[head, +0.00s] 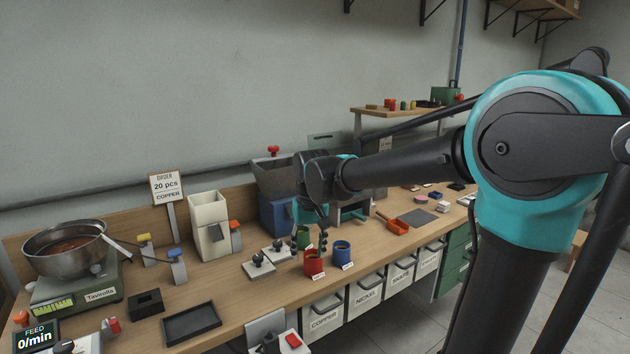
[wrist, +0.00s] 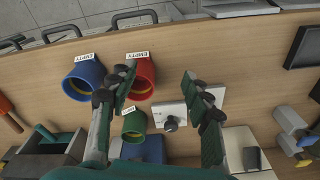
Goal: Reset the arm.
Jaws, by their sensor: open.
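My arm reaches across the workbench from the right in the head view. My gripper (wrist: 157,85) is open and empty in the wrist view, its two green-padded fingers spread apart above the bench. In the head view it points down (head: 322,238), partly hidden by my own wrist. Below it stand a red cup (wrist: 141,76), a blue cup (wrist: 82,80) and a green cup (wrist: 134,126). The left finger overlaps the red cup in the wrist view; I cannot tell any contact. A white plate with a dark knob (wrist: 172,122) shows between the fingers.
A metal bowl (head: 62,241) sits on a green scale at the left. A cream dispenser (head: 208,226) and a grey hopper (head: 272,178) stand along the back. Labelled bins (head: 323,318) hang under the front edge. A black tray (head: 191,324) lies at the front left.

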